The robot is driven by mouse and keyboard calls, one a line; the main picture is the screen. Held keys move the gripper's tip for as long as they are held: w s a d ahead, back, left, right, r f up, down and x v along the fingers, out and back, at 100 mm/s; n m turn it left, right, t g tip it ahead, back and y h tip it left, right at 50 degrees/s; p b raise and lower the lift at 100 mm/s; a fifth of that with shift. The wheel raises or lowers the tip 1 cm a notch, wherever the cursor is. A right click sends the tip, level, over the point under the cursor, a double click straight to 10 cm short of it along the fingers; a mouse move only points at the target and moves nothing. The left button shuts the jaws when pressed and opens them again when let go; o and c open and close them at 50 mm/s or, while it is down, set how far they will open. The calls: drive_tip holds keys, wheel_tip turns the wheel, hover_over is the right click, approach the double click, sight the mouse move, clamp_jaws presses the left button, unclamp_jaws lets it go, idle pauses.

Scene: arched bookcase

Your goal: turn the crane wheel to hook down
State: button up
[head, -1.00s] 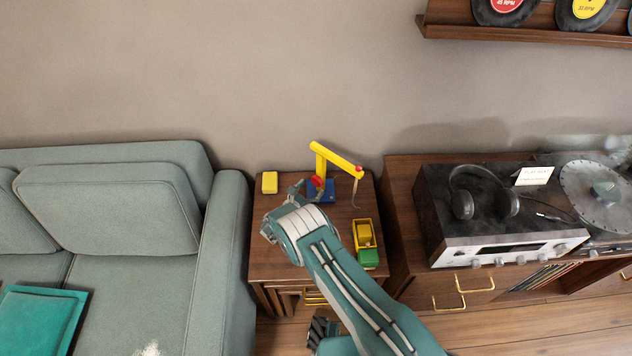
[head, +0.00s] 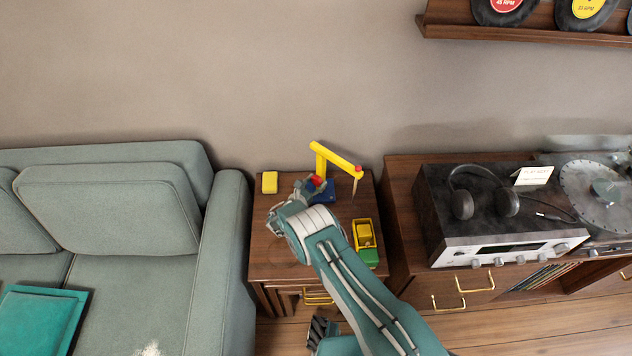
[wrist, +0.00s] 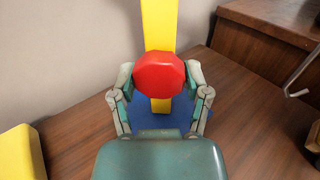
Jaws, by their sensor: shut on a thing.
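The toy crane has a yellow post and boom (head: 338,160) on a blue base (head: 325,194), standing on the small wooden table. Its red wheel (wrist: 160,74) is on the yellow post (wrist: 160,22), facing me in the wrist view. My gripper (wrist: 160,78) is shut on the red wheel, one finger at each side. In the head view my gripper (head: 309,186) partly covers the wheel and base. The hook (head: 355,188) hangs from the boom tip above the table; a grey hook (wrist: 298,84) shows at the right of the wrist view.
A yellow block (head: 270,182) lies on the table's left. A toy truck in yellow and green (head: 368,257) stands at its right front. The sofa (head: 230,225) is close on the left; a cabinet with a stereo (head: 500,250) and headphones is on the right.

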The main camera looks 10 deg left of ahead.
drive_tip(key=m, duration=0.4)
drive_tip(key=shift+w, duration=0.1)
drive_tip(key=o, duration=1.1)
drive_tip(key=shift+o, duration=0.2)
drive_tip(key=v, duration=1.2)
drive_tip(key=shift+a+f, duration=0.1)
drive_tip(key=shift+f, duration=0.2)
drive_tip(key=shift+w, duration=0.1)
